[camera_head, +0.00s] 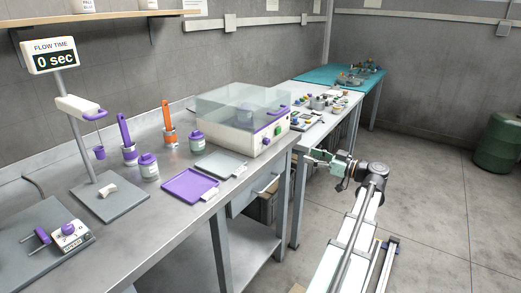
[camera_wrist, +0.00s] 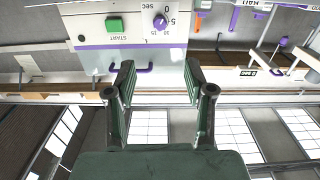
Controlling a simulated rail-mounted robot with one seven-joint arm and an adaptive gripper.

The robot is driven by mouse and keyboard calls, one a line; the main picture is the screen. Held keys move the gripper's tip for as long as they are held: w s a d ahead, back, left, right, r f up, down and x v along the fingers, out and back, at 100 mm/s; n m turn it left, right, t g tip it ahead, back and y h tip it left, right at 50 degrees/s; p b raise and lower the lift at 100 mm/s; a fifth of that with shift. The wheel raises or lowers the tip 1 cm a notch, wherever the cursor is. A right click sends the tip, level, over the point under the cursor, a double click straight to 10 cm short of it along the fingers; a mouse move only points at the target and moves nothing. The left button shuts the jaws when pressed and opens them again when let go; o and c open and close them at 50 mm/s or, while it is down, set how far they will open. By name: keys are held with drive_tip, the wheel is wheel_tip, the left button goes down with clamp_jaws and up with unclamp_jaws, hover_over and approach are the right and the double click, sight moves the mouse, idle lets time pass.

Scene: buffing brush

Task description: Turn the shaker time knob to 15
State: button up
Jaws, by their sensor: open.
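The shaker (camera_head: 245,125) is a white box with a clear lid, standing at the right end of the steel bench. Its purple time knob (camera_head: 278,130) is on the front panel. In the wrist view, which looks upside down, the purple knob (camera_wrist: 160,21) shows with the marks 0, 5, 10 and 15 and SEC around it. Its exact pointer setting is too small to read. The green START button (camera_wrist: 115,25) is beside it. My gripper (camera_head: 312,157) is in front of the shaker. Its open, empty fingers (camera_wrist: 158,75) are apart from the knob.
A purple lid handle (camera_wrist: 135,70) is near the fingers in the wrist view. A purple tray (camera_head: 188,185), a grey tray (camera_head: 220,164) and several jars stand left of the shaker. A second table (camera_head: 335,112) with small items is behind my gripper.

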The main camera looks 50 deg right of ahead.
drive_tip(key=n, duration=0.1)
drive_tip(key=p, duration=0.2)
approach(269, 142)
drive_tip(key=shift+n, duration=0.3)
drive_tip(key=w, duration=0.8)
drive_tip(key=shift+w+a+f, duration=0.1)
drive_tip(key=shift+w+a, duration=0.3)
clamp_jaws()
